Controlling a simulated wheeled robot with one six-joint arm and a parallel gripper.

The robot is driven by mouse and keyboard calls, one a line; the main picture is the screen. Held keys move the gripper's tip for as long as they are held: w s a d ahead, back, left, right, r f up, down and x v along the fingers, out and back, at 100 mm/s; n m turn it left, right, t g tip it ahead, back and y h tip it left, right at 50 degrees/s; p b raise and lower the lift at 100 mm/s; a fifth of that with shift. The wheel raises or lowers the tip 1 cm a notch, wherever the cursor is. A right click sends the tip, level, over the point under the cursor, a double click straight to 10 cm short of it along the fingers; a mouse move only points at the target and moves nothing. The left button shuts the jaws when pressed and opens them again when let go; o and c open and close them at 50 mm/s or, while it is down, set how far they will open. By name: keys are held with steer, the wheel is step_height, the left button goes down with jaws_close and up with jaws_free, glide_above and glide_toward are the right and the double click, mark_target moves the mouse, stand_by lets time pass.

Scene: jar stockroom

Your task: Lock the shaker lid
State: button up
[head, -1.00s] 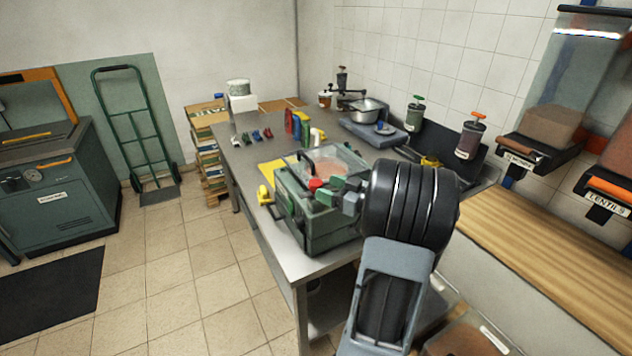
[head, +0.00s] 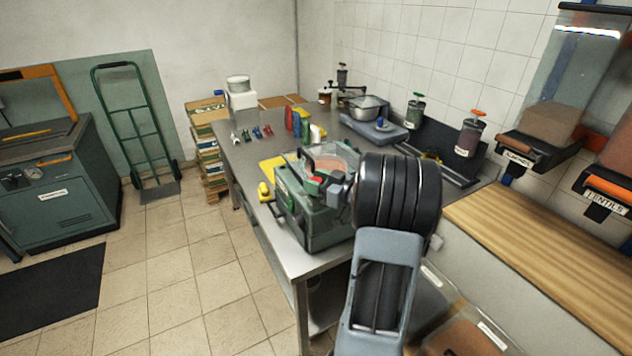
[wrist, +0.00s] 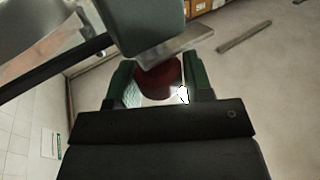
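The shaker, a dark green box (head: 293,208) with a clear lid (head: 345,153), stands on the near end of the steel table. Its red knob (head: 314,186) is on the side facing my arm. My gripper (head: 327,190) is at that knob, partly hidden by my wrist. In the wrist view, the dark red knob (wrist: 158,80) lies between the two green fingers of my gripper (wrist: 160,88). The fingers are apart, with a light gap beside the knob. I cannot tell whether either finger touches it, or whether the lid is locked.
The steel table (head: 283,245) also holds a yellow sheet, several small coloured items, and a scale with a metal bowl (head: 368,106). Jars with green and orange tops stand along the wall. A wooden counter (head: 540,240) is at right.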

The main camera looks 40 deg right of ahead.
steer(key=c, duration=0.5)
